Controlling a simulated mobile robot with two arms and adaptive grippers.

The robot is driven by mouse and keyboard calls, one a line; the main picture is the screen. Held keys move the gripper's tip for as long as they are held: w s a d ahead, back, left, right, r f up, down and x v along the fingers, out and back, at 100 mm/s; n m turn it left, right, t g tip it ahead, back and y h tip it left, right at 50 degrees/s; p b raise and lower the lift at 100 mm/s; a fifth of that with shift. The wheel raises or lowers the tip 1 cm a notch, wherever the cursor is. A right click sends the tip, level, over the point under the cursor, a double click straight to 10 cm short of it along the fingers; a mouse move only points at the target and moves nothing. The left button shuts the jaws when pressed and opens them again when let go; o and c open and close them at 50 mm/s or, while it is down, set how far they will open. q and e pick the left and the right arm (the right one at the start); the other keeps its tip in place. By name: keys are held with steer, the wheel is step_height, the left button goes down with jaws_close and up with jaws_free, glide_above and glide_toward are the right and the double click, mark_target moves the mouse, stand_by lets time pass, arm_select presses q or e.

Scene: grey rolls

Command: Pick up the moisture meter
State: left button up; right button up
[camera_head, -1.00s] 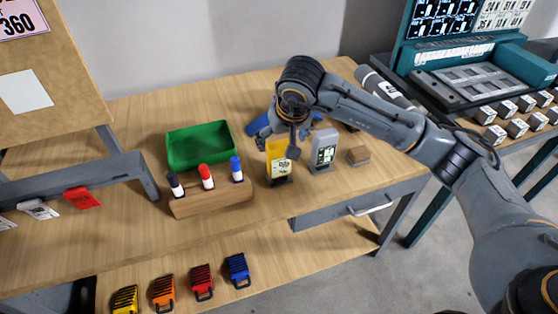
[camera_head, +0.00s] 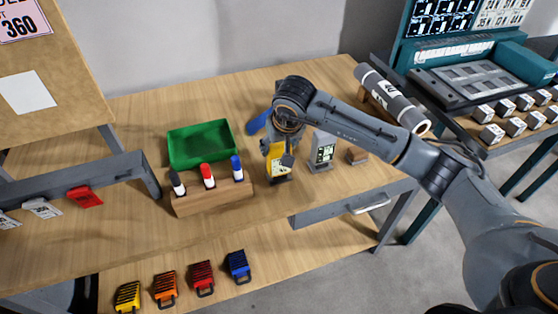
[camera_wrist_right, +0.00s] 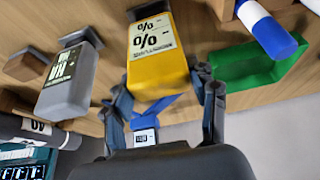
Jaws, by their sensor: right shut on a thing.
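The moisture meter, a yellow device with a percent-sign face (camera_head: 279,168), stands upright in a dark holder on the wooden bench. It also shows in the right wrist view (camera_wrist_right: 158,70). My right gripper (camera_head: 279,146) reaches over it from behind and above. In the right wrist view its two fingers (camera_wrist_right: 163,98) flank the sides of the yellow body, and it is shut on the meter. The arm hides part of the meter's top in the head view. My left gripper does not show.
A grey meter (camera_head: 323,151) stands close on the right, with a small wooden block (camera_head: 357,156) beyond it. A marker rack (camera_head: 212,197) and a green bin (camera_head: 201,143) are on the left. A blue object (camera_head: 258,123) lies behind. A grey roll (camera_head: 392,98) is at the right.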

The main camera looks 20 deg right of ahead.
jaws_close()
steer(key=shift+w+r+b, duration=0.1)
steer(key=shift+r+b, duration=0.25)
steer(key=shift+r, duration=0.2)
steer(key=s+d+r+b, duration=0.1)
steer(key=s+r+b, duration=0.3)
steer(key=s+r, duration=0.8)
steer(key=shift+s+d, duration=0.2)
steer(key=shift+s, duration=0.85)
